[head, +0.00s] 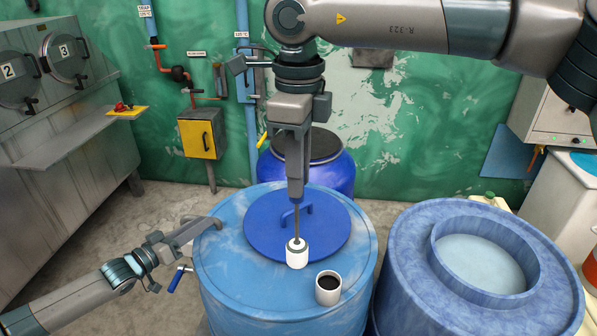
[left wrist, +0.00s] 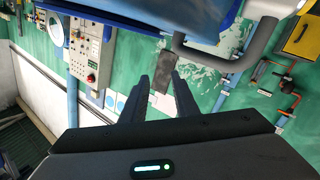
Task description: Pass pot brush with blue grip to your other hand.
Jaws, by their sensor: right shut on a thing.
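My right gripper (head: 297,185) points straight down over the blue drum and is shut on the upper part of a brush. A thin rod runs down from the jaws to the brush's white cylindrical head (head: 297,255), which has a grey-green top. My left gripper (head: 208,227) is at the drum's left rim, left of the brush. In the left wrist view its fingers (left wrist: 160,85) are apart and empty.
A white mug (head: 328,289) with dark liquid stands on the blue drum (head: 230,265), right of the brush. The dark blue lid (head: 330,235) has a raised handle. A blue-handled lever (head: 176,280) shows left of the drum. A wider open drum (head: 415,260) stands right.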

